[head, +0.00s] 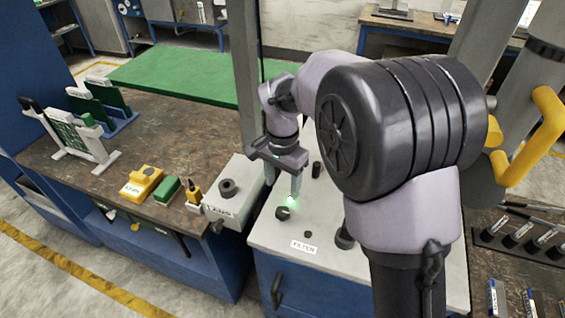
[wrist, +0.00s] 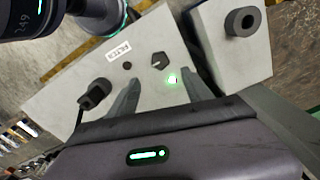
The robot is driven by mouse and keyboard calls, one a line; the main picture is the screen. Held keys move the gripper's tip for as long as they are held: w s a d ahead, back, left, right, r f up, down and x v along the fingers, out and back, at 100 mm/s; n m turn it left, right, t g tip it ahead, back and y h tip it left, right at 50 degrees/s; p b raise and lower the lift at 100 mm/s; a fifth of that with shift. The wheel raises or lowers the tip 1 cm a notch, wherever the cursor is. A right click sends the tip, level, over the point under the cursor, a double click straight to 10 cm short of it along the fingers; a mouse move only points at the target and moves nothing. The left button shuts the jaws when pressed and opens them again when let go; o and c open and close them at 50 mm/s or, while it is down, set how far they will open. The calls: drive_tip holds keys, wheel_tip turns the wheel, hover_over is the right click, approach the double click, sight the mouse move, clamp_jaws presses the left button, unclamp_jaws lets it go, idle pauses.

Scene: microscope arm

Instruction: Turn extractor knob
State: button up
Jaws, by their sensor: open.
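A dark, angular knob (head: 283,213) with a pale mark sits on the light grey cabinet top (head: 262,235), and it also shows in the wrist view (wrist: 160,60). I cannot read a label naming it as the extractor knob. My gripper (head: 283,188) points down above the cabinet top near this knob. In the wrist view my gripper (wrist: 157,88) is open, with its two fingers apart and nothing between them. The knob lies just beyond the fingertips there, apart from them.
A label reading FILTER (head: 303,247) lies near a small dark hole (head: 307,234). A grey box (head: 238,209) with a round black knob (head: 228,187) stands to the left. A yellow device (head: 142,184) and a green block (head: 167,189) rest on the brown bench (head: 135,220).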

wheel_tip(320, 180, up, 7)
drive_tip(key=p, duration=0.1)
drive_tip(key=shift+f, duration=0.15)
